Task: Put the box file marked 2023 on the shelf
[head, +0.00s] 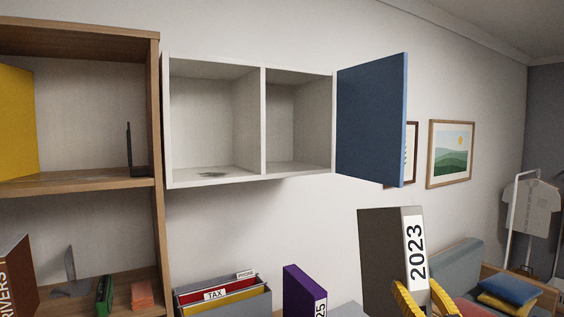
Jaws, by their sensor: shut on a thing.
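The dark grey box file marked 2023 (383,262) is upright at the lower right, its white label on the narrow side facing me. My gripper (420,288) has yellow fingers shut on the lower part of that side, and the file's bottom is cut off by the picture edge. The white wall shelf (263,120) has two open compartments and hangs above and left of the file. A dark flat patch (212,175) lies on the left compartment's floor; the right compartment looks empty.
A blue door (372,120) stands open at the white shelf's right end. A wooden bookcase (155,110) stands at left. Below are a grey folder box (235,303) with tabs TAX and PHONE, and a purple box file (303,290). A sofa (455,258) is at right.

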